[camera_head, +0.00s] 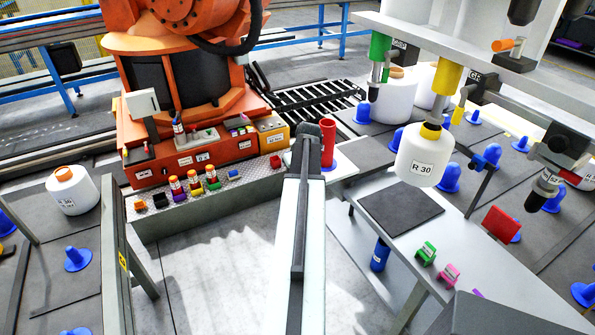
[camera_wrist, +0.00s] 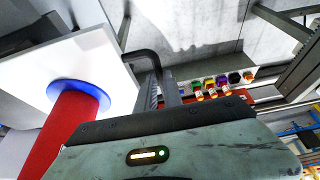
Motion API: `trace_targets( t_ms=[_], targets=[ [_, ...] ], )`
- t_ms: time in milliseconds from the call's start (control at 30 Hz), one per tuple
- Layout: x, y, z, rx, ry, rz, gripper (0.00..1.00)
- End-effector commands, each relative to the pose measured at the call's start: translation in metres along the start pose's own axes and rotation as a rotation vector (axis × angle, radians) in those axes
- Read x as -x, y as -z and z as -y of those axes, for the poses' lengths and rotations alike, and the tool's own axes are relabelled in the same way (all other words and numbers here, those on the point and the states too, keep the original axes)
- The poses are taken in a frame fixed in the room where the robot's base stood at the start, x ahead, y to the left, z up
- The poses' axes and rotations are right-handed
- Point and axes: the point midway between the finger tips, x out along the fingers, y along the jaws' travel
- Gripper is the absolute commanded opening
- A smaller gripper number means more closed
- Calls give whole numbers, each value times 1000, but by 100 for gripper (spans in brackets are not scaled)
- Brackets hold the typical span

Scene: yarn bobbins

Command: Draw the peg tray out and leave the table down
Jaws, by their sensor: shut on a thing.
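The peg tray (camera_head: 342,168) is a pale flat plate at the near left end of the bobbin stand in the head view. A red peg (camera_head: 328,140) stands on it on a blue round base. In the wrist view the tray (camera_wrist: 62,72) fills the left, with the red peg (camera_wrist: 58,135) rising from its blue base (camera_wrist: 72,88). My gripper (camera_head: 309,130) is at the tray's left side. In the wrist view my gripper (camera_wrist: 160,78) is shut at the tray's edge, beside a dark bar (camera_wrist: 123,32). The exact contact is partly hidden.
White bobbin R 30 (camera_head: 422,160) hangs over the pale table (camera_head: 455,205) with its dark pad (camera_head: 400,208). An orange robot base (camera_head: 185,90) stands left, behind a ledge (camera_head: 215,195) with small coloured items. Grey floor (camera_head: 215,270) is open left of my arm.

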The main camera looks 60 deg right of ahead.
Motion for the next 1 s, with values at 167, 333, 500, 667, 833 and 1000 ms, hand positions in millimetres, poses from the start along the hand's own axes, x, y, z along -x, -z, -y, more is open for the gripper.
trace_targets(
  t_ms=[167, 333, 500, 667, 833, 1000],
  targets=[
    [0, 3, -5, -7, -3, -11, 0],
    [1, 2, -8, -11, -4, -11, 0],
    [1, 0, -10, -12, -5, -8, 32],
    [1, -1, -10, -12, -5, -6, 32],
    [9, 0, -10, -13, -5, -5, 32],
    [36, 1, -10, -13, -6, -6, 32]
  ],
)
